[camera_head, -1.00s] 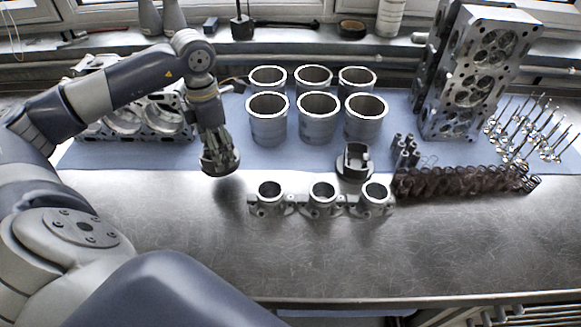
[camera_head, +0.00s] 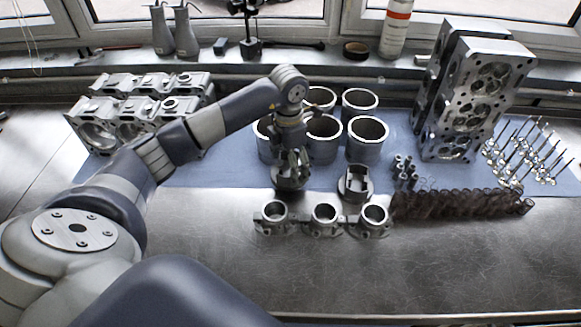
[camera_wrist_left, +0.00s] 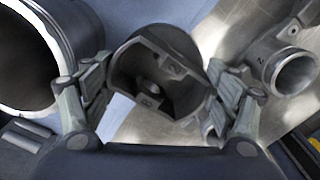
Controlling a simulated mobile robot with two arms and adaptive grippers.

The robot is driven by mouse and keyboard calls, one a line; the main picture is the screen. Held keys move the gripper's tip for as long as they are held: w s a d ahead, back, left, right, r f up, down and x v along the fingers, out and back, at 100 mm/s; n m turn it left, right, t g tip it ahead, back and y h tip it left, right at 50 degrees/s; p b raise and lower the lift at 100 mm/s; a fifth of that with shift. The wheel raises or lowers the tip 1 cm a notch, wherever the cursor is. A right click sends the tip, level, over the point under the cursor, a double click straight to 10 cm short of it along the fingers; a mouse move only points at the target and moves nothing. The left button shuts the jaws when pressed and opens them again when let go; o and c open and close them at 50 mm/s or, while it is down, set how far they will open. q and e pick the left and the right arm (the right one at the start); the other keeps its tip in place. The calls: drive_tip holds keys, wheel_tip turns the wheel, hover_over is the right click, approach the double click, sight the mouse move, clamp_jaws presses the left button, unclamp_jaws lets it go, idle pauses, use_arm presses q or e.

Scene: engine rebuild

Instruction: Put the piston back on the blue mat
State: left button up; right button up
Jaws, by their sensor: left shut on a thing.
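My left gripper (camera_head: 292,166) points down and is shut on a grey metal piston (camera_head: 288,184). In the left wrist view the piston (camera_wrist_left: 165,75) sits between the two fingers (camera_wrist_left: 155,100), its hollow side facing the camera. The piston appears over the front edge of the blue mat (camera_head: 225,170), in front of the cylinder liners. I cannot tell whether it touches the mat. A second piston (camera_head: 355,185) stands to its right at the mat's front edge. My right gripper is not in view.
Several cylinder liners (camera_head: 367,140) stand behind the gripper, partly hidden by my arm. Three ringed metal parts (camera_head: 324,218) lie in front on the steel bench (camera_head: 190,245). Springs (camera_head: 460,203), valves (camera_head: 525,155) and cylinder heads (camera_head: 480,95) are at the right. Mat left of the gripper is clear.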

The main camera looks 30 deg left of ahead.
sight(289, 170)
use_arm(q)
drive_tip(key=shift+w+d, duration=0.15)
wheel_tip(289, 170, down, 3)
drive_tip(key=shift+r+p, duration=0.15)
drive_tip(key=shift+p, duration=0.8)
drive_tip(key=shift+f, duration=0.45)
drive_tip(key=o, duration=1.1)
drive_tip(key=shift+f, duration=0.1)
